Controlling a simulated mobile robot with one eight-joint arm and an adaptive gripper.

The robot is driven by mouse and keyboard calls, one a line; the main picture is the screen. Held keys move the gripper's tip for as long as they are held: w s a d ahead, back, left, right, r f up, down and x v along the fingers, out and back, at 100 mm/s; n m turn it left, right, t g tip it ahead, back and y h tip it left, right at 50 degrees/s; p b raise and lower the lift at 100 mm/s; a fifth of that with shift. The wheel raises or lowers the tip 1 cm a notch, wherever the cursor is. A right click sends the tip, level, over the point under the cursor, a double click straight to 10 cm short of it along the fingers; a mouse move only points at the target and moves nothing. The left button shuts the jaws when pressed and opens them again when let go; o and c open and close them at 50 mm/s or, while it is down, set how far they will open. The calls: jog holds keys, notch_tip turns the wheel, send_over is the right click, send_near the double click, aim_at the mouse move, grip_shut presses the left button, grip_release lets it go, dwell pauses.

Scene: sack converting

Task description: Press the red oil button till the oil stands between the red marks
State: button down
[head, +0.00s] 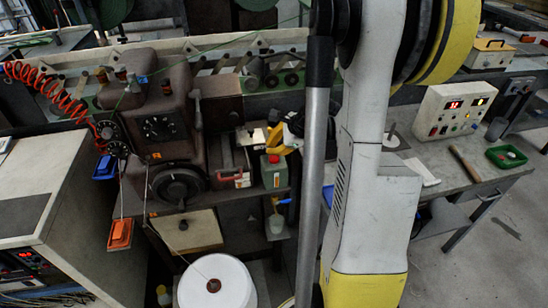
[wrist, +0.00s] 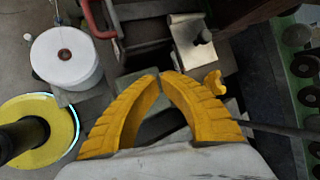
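A small red button (head: 274,159) sits on top of a grey-green box (head: 274,178) at the right end of the brown machine. My gripper (head: 277,147) is just above the button in the head view; I cannot tell whether they touch. In the wrist view my gripper (wrist: 161,76) has its two yellow fingers together at the tips, with nothing seen held. A grey-green surface shows between and below the fingers; the button is not visible there. A pale cup-like vessel (head: 277,223) hangs below the box. The oil level and red marks are too small to make out.
The brown machine (head: 160,110) with dials and a handwheel stands left of my gripper. A white thread cone (head: 217,283) is below; it also shows in the wrist view (wrist: 66,58). A red handle (wrist: 97,20) is near the fingers. A control box (head: 452,110) stands on the right bench.

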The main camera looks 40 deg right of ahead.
jog(key=shift+f, duration=0.15)
dwell(0.7)
jog(key=shift+f+b, duration=0.25)
jog(key=shift+b, duration=0.2)
jog(key=shift+f+b, duration=0.8)
jog(key=shift+f, duration=0.1)
dwell(0.7)
jog(key=shift+r, duration=0.15)
jog(key=shift+r+p, duration=0.95)
jog(key=shift+r, duration=0.2)
jog(key=shift+r, duration=0.1)
notch_tip(320, 180, up, 5)
jog(key=p, duration=0.3)
jog(key=shift+p, duration=0.4)
